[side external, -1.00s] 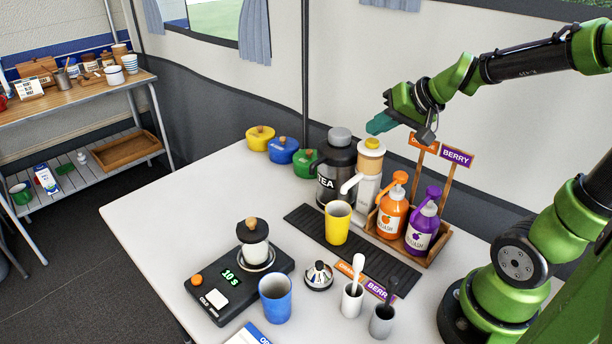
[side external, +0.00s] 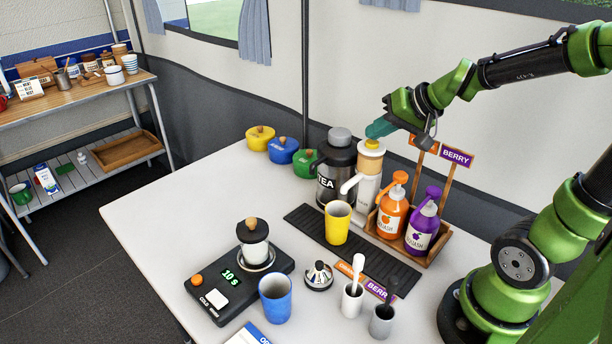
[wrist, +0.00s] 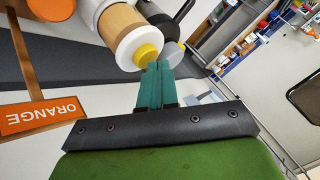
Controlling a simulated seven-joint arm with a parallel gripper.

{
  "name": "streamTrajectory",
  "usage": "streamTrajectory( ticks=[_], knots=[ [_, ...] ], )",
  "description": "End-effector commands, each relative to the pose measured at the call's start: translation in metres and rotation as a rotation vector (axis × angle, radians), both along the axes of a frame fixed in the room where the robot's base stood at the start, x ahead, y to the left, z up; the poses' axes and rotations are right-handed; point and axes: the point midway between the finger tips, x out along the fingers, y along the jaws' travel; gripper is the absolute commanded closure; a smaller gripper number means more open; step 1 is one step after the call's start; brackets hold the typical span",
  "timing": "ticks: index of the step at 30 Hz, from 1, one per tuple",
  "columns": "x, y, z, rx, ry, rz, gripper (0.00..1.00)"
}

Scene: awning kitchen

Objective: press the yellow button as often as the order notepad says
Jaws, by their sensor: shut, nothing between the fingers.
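The yellow button (side external: 371,144) sits on top of the white dispenser (side external: 366,186) with a tan band, beside the tea flask. My gripper (side external: 370,133) is shut and empty, its teal fingertips just above the button. In the wrist view the fingertips (wrist: 158,66) overlap the edge of the yellow button (wrist: 146,56); I cannot tell if they touch. The yellow cup (side external: 338,224) stands upright in front of the dispenser. The order notepad (side external: 250,335) is mostly cut off at the bottom edge; its writing is not readable.
The black tea flask (side external: 336,172) stands close left of the dispenser. Orange (side external: 392,214) and purple (side external: 422,228) squash bottles stand in a wooden rack at right, with tall signs behind.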

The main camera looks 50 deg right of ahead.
Motion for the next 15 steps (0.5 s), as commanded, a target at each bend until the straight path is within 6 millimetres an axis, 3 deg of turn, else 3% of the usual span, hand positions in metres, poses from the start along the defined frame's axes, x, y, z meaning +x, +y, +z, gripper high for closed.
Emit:
streamTrajectory(
  ticks=[15],
  knots=[
    [-0.0002,-0.0002,-0.0064,0.000,0.001,0.000,1.00]
  ],
)
